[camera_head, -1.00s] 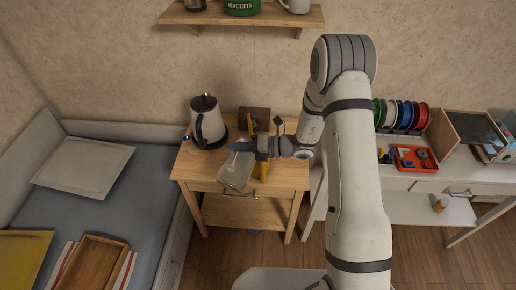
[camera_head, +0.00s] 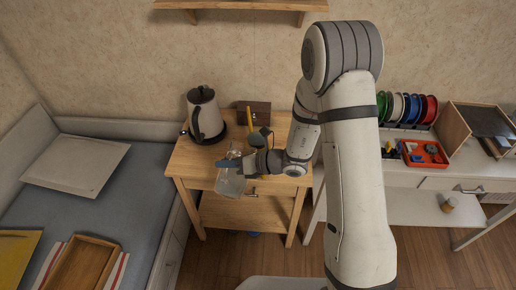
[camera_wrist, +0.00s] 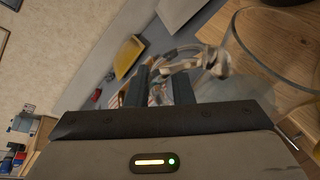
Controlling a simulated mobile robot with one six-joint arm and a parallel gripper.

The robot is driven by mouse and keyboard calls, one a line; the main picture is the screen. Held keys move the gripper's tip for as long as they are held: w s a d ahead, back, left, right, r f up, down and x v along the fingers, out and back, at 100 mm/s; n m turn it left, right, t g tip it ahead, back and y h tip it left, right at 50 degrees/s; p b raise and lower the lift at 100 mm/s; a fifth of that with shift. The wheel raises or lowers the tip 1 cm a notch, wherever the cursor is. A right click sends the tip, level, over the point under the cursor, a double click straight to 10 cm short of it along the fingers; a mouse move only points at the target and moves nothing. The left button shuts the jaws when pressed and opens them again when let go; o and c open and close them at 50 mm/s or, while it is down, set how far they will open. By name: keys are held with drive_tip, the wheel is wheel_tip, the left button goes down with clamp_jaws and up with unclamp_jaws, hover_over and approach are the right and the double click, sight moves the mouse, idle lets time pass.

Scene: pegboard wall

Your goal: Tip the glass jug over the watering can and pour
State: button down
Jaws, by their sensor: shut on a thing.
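My gripper (camera_head: 237,163) is shut on the glass jug (camera_head: 230,184), a clear vessel at the front left of the small wooden table. Its blue-grey fingers reach in from the right at the jug's upper part. In the wrist view the two dark fingers (camera_wrist: 160,88) stand before a clear curved rim and a blurred pale part (camera_wrist: 190,66); I cannot tell which vessel these belong to. A large clear round glass outline shows at the upper right there, over wood. I cannot clearly make out the watering can; no liquid is discernible.
A kettle (camera_head: 205,115) with a black handle stands at the table's back left. A brown block (camera_head: 254,112) and a yellow strip (camera_head: 253,128) are behind my gripper. A bed (camera_head: 140,205) lies left; a white desk (camera_head: 410,208) with spools and a red tray (camera_head: 423,154) stands right.

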sight(227, 176)
drive_tip(key=shift+s+a+f+n+t+h+b, duration=0.25)
drive_tip(key=shift+f+n+b, duration=0.35)
drive_tip(key=shift+b, duration=0.8)
drive_tip(key=shift+s+f+n+t+h+b, duration=0.1)
drive_tip(key=shift+s+f+n+t+b, duration=0.4)
drive_tip(key=shift+b, duration=0.85)
drive_tip(key=shift+s+a+f+n+t+h+b, duration=0.15)
drive_tip(key=shift+f+n+b, duration=0.25)
drive_tip(key=shift+f+b, duration=0.7)
drive_tip(key=f+n+b, duration=0.1)
drive_tip(key=b, duration=0.3)
drive_tip(key=s+f+n+t+b, duration=0.1)
drive_tip(key=b, duration=0.4)
drive_tip(key=shift+s+a+h, duration=0.2)
drive_tip(key=shift+a+h, duration=0.15)
drive_tip(key=shift+h, duration=0.05)
drive_tip(key=shift+n+t, duration=0.3)
drive_tip(key=shift+r, duration=0.15)
